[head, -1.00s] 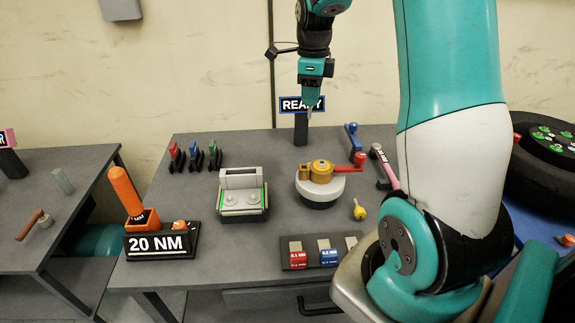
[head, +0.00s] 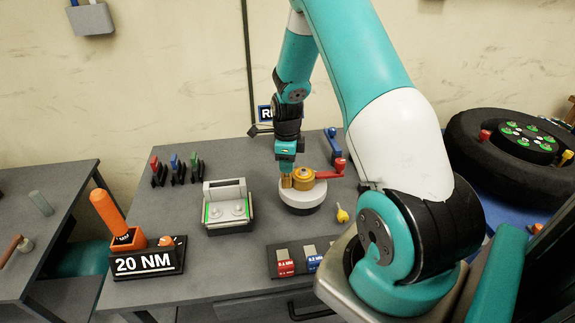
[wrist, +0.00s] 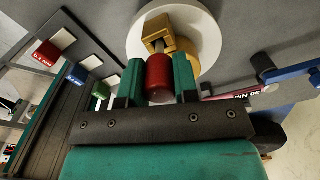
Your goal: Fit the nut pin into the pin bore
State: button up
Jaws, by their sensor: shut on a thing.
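My gripper (wrist: 159,82) is shut on a red cylindrical piece (wrist: 158,74), apparently the nut pin, held between two teal fingers. In the head view my gripper (head: 287,181) is low over the left side of a gold fixture (head: 305,174) on a round white base (head: 301,198). In the wrist view a gold block (wrist: 178,45) with a small opening (wrist: 157,44) lies just beyond the red piece; the opening may be the pin bore. The pin's far end is hidden, so I cannot tell whether it is inside or apart.
A red lever (head: 340,165) sticks out right of the fixture. A tyre (head: 475,140) is at right.

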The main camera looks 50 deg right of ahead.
jog(key=shift+f, duration=1)
jog(key=shift+f, duration=0.15)
jog(key=o, duration=0.9)
